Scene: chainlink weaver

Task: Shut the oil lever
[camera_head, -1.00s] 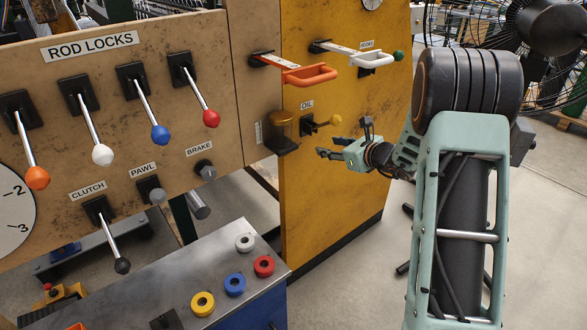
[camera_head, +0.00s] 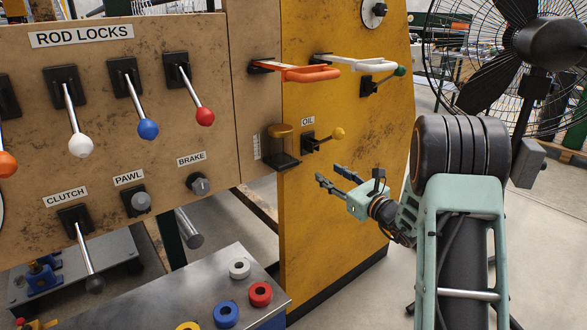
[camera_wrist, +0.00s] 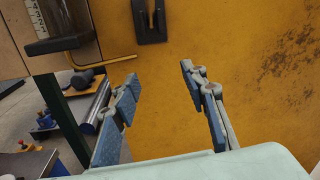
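The oil lever is a short rod with a yellow knob (camera_head: 338,133) on a black mount, under the OIL label (camera_head: 307,121) on the yellow panel. In the head view its knob points to the right and slightly up. My gripper (camera_head: 330,176) is below the lever, apart from it, with its fingers spread and nothing between them. In the wrist view my gripper (camera_wrist: 160,78) is also open, facing the yellow panel. A black slotted mount (camera_wrist: 149,22), probably the lever's, shows at the top edge there; the knob is out of that view.
An oil cup (camera_head: 281,146) on a black bracket stands just left of the lever. Orange (camera_head: 310,72) and white (camera_head: 362,63) handles jut out above, with a green-knobbed lever (camera_head: 400,71). A large fan (camera_head: 545,45) stands at the right. The panel below the lever is bare.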

